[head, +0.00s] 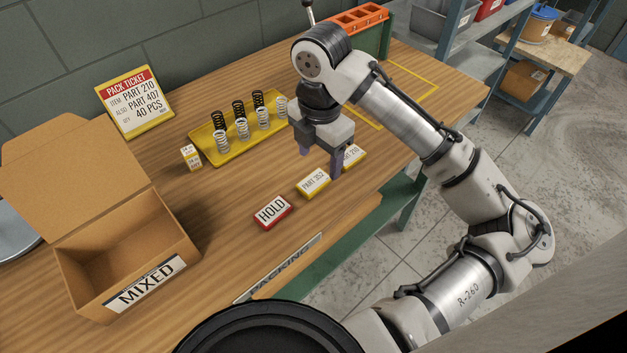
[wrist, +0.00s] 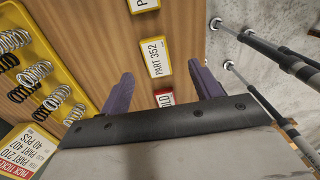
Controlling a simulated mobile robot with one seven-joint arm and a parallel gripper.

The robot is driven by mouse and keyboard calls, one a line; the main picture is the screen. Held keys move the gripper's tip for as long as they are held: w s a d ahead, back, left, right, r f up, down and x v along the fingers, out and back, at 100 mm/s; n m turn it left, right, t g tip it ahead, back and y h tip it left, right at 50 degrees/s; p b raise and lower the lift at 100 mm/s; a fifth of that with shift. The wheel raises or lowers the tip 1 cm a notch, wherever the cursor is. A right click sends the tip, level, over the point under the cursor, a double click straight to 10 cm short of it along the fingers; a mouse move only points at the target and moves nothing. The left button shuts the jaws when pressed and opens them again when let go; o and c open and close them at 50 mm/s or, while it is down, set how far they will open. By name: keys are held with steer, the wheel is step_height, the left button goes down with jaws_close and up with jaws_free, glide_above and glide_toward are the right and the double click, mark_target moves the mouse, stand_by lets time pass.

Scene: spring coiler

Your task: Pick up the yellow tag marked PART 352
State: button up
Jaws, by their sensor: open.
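The yellow tag marked PART 352 (head: 313,183) lies flat on the wooden table, between the red HOLD tag (head: 272,212) and another yellow tag marked PART 210 (head: 353,157). My gripper (head: 321,164) is open and empty, pointing down above the tags, and one finger partly covers the PART 210 tag in the head view. In the wrist view, the PART 352 tag (wrist: 155,57) shows just beyond and between the two purple fingertips (wrist: 162,70). The fingers do not appear to touch it. The red HOLD tag (wrist: 164,98) shows partly between the fingers, cut off by the gripper body.
A yellow tray (head: 210,150) of several black and silver springs stands behind the tags. A yellow pack ticket (head: 135,101) stands near the wall. An open cardboard box labelled MIXED (head: 125,260) is at left. The table's front edge is close to the tags.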

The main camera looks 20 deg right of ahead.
mark_target(314, 181)
steer(key=shift+w+a+f+p, duration=0.15)
steer(key=shift+f+p, duration=0.1)
steer(key=shift+f, duration=0.8)
steer(key=shift+s+a+f+p, duration=0.1)
steer(key=shift+a+f+p, duration=0.1)
steer(key=shift+f, duration=0.85)
steer(key=shift+w+a+f+p, duration=0.15)
steer(key=shift+f+p, duration=0.1)
steer(key=shift+f, duration=0.8)
steer(key=c, duration=1.1)
steer(key=shift+r, duration=0.15)
